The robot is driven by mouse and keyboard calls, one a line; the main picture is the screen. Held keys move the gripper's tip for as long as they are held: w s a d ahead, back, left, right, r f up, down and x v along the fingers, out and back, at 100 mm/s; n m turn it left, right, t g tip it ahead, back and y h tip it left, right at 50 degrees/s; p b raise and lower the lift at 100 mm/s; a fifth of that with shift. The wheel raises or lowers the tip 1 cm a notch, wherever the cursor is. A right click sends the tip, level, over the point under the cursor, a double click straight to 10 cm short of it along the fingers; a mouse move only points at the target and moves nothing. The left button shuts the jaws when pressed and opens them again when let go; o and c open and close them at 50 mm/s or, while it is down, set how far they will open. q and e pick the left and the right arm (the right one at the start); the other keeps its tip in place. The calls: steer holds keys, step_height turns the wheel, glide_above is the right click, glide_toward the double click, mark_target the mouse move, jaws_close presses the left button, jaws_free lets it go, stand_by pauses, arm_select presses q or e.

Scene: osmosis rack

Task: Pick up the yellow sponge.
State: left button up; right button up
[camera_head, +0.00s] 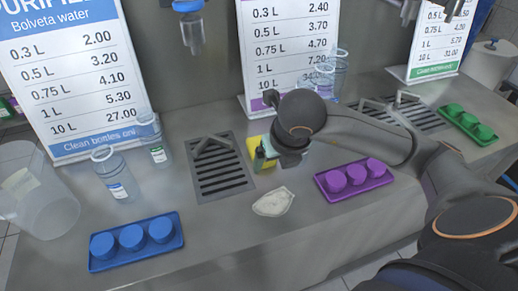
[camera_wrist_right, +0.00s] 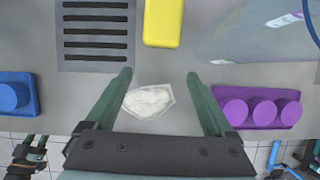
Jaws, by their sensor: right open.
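The yellow sponge (camera_head: 253,147) lies on the metal counter just right of the slotted drain, partly hidden by my right gripper in the head view. In the right wrist view the yellow sponge (camera_wrist_right: 163,22) is at the top middle, cut by the frame edge. My right gripper (camera_wrist_right: 160,76) is open, with two green fingers spread and nothing between them. The sponge shows beyond the fingertips, apart from them in the picture. In the head view the right gripper (camera_head: 263,156) hangs above the counter.
A crumpled whitish piece (camera_head: 273,202) lies in front of the sponge. A purple tray with caps (camera_head: 354,179) is to the right, a blue tray (camera_head: 137,243) to the left. Clear bottles (camera_head: 115,174) and price signs (camera_head: 291,45) stand behind. A drain grate (camera_head: 219,168) is beside the sponge.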

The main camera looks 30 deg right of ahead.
steer(key=w, duration=0.2)
steer(key=w+d, duration=0.1)
steer(key=w, duration=0.3)
steer(key=shift+d+r+p, duration=0.1)
steer(key=shift+d+p, duration=0.2)
steer(key=shift+p, duration=0.05)
steer(key=shift+w+d, duration=0.15)
steer(key=shift+w, duration=0.4)
steer(key=x, duration=0.4)
steer(key=shift+w+f, duration=0.2)
steer(key=shift+f, duration=0.35)
steer(key=shift+d, duration=0.1)
steer(key=shift+f+b, duration=0.25)
steer(key=shift+b, duration=0.2)
steer(key=c, duration=1.1)
